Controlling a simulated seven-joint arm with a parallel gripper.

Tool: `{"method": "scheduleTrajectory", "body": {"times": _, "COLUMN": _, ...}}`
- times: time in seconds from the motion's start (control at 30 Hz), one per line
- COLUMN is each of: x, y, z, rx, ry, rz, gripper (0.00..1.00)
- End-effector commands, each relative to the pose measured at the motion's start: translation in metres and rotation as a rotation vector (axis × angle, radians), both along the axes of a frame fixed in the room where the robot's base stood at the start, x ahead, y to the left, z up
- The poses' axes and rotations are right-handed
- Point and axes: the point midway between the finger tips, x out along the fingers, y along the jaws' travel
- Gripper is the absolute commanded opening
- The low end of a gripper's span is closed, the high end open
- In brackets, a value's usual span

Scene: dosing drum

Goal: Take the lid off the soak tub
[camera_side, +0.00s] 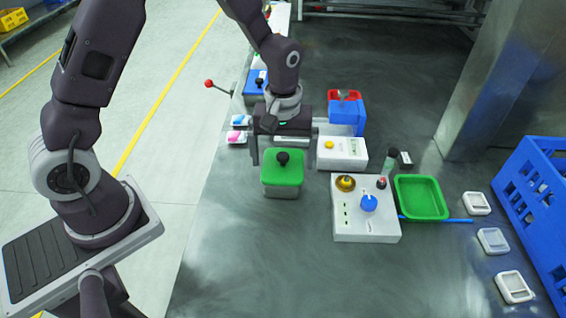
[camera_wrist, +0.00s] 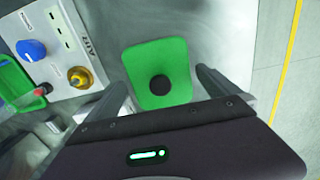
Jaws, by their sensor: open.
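The soak tub (camera_side: 282,191) is a grey box standing on the dark bench, with a green lid (camera_side: 284,172) on top. The lid has a round black knob (camera_side: 283,158) in its middle. In the wrist view the green lid (camera_wrist: 148,62) and its black knob (camera_wrist: 160,85) show just beyond the fingers. My gripper (camera_side: 284,158) is open, with one finger on each side above the lid. Its fingers (camera_wrist: 163,86) show apart in the wrist view with the knob between them in the picture. No contact with the knob is visible.
A white control box (camera_side: 365,224) with a blue knob (camera_side: 369,203) stands right of the tub. A green tray (camera_side: 421,216), a blue crate (camera_side: 535,195) and small white dishes (camera_side: 493,240) lie further right. A white box (camera_side: 342,152) is behind. The bench in front is clear.

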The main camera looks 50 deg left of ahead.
Motion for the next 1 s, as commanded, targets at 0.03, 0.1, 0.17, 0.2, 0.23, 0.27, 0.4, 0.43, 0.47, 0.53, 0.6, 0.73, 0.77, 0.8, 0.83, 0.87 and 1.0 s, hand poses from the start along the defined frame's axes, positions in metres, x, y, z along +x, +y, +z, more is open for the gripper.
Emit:
{"method": "scheduleTrajectory", "body": {"times": 0.03, "x": -0.001, "y": 0.000, "z": -0.003, "rx": 0.000, "ry": 0.001, "rz": 0.000, "gripper": 1.00}}
{"method": "scheduleTrajectory", "body": {"times": 0.1, "x": 0.000, "y": 0.000, "z": -0.004, "rx": -0.001, "ry": 0.001, "rz": 0.000, "gripper": 1.00}}
{"method": "scheduleTrajectory", "body": {"times": 0.17, "x": 0.000, "y": 0.000, "z": -0.004, "rx": 0.000, "ry": 0.000, "rz": 0.000, "gripper": 1.00}}
{"method": "scheduleTrajectory", "body": {"times": 0.2, "x": 0.000, "y": 0.000, "z": -0.004, "rx": 0.000, "ry": 0.000, "rz": 0.000, "gripper": 1.00}}
{"method": "scheduleTrajectory", "body": {"times": 0.23, "x": 0.000, "y": 0.000, "z": -0.004, "rx": 0.000, "ry": 0.000, "rz": 0.000, "gripper": 1.00}}
{"method": "scheduleTrajectory", "body": {"times": 0.27, "x": 0.000, "y": 0.000, "z": -0.004, "rx": 0.000, "ry": 0.000, "rz": 0.000, "gripper": 0.94}}
{"method": "scheduleTrajectory", "body": {"times": 0.4, "x": 0.000, "y": 0.000, "z": -0.003, "rx": 0.000, "ry": 0.000, "rz": -0.001, "gripper": 0.67}}
{"method": "scheduleTrajectory", "body": {"times": 0.43, "x": 0.000, "y": 0.000, "z": -0.003, "rx": 0.000, "ry": 0.000, "rz": -0.001, "gripper": 0.61}}
{"method": "scheduleTrajectory", "body": {"times": 0.47, "x": 0.000, "y": 0.000, "z": -0.003, "rx": 0.000, "ry": 0.000, "rz": -0.001, "gripper": 0.55}}
{"method": "scheduleTrajectory", "body": {"times": 0.53, "x": 0.000, "y": 0.000, "z": -0.003, "rx": 0.000, "ry": 0.000, "rz": -0.001, "gripper": 0.46}}
{"method": "scheduleTrajectory", "body": {"times": 0.6, "x": 0.000, "y": 0.000, "z": -0.003, "rx": 0.000, "ry": 0.000, "rz": -0.001, "gripper": 0.46}}
{"method": "scheduleTrajectory", "body": {"times": 0.73, "x": 0.000, "y": 0.000, "z": -0.001, "rx": 0.000, "ry": -0.001, "rz": -0.001, "gripper": 0.46}}
{"method": "scheduleTrajectory", "body": {"times": 0.77, "x": 0.001, "y": 0.000, "z": 0.002, "rx": -0.001, "ry": -0.004, "rz": -0.001, "gripper": 0.46}}
{"method": "scheduleTrajectory", "body": {"times": 0.8, "x": 0.001, "y": 0.000, "z": 0.009, "rx": 0.000, "ry": -0.006, "rz": -0.001, "gripper": 0.46}}
{"method": "scheduleTrajectory", "body": {"times": 0.83, "x": 0.001, "y": 0.000, "z": 0.015, "rx": 0.000, "ry": -0.007, "rz": -0.001, "gripper": 0.46}}
{"method": "scheduleTrajectory", "body": {"times": 0.87, "x": 0.001, "y": 0.000, "z": 0.023, "rx": -0.001, "ry": -0.008, "rz": -0.001, "gripper": 0.46}}
{"method": "scheduleTrajectory", "body": {"times": 1.0, "x": 0.001, "y": -0.001, "z": 0.061, "rx": -0.001, "ry": -0.008, "rz": -0.002, "gripper": 0.46}}
